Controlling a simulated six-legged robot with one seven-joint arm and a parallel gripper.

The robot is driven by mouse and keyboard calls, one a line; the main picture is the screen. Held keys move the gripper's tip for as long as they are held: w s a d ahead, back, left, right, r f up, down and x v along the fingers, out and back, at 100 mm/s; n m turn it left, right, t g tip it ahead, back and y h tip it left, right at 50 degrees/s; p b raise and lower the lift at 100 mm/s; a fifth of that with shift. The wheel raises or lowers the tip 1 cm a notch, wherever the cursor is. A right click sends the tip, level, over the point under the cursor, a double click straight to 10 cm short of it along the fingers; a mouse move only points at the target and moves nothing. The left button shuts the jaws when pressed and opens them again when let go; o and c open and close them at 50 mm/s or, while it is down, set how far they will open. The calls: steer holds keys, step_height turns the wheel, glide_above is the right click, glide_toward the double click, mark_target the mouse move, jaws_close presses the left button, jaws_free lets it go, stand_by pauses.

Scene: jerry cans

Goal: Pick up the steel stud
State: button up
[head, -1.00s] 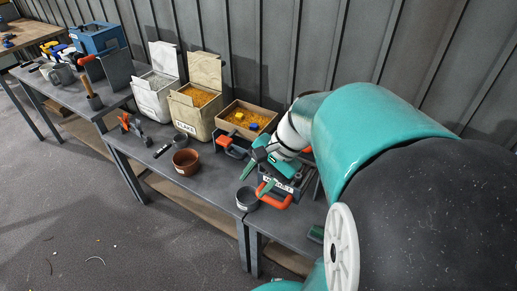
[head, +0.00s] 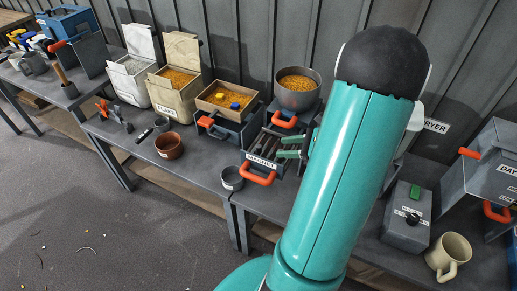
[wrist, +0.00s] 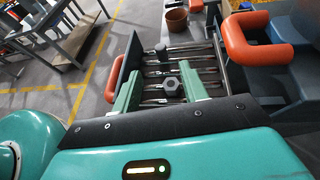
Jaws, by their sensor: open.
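The magnet drawer, labelled MAGNET (head: 261,161), is pulled out with metal rods across it. In the wrist view, a dark grey hex-headed piece (wrist: 172,86) sits on the rods; it looks like the steel stud. A second dark, round-topped piece (wrist: 160,49) stands farther along the rods, and I cannot tell for sure which is the stud. My gripper (wrist: 160,88) is open, its two green fingers on either side of the hex-headed piece, without clear contact. In the head view my gripper (head: 288,147) is over the drawer, partly hidden by my arm.
An orange handle (head: 257,178) fronts the drawer. A grey cup (head: 232,179) and a brown pot (head: 169,146) stand left of it. A steel bowl of orange grains (head: 298,91) stands behind. A grey switch box (head: 407,219) and beige mug (head: 449,256) are at right.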

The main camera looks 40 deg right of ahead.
mark_target(263, 153)
steer(key=x, duration=0.8)
steer(key=shift+w+r, duration=0.15)
steer(key=shift+c, duration=0.4)
jaws_close()
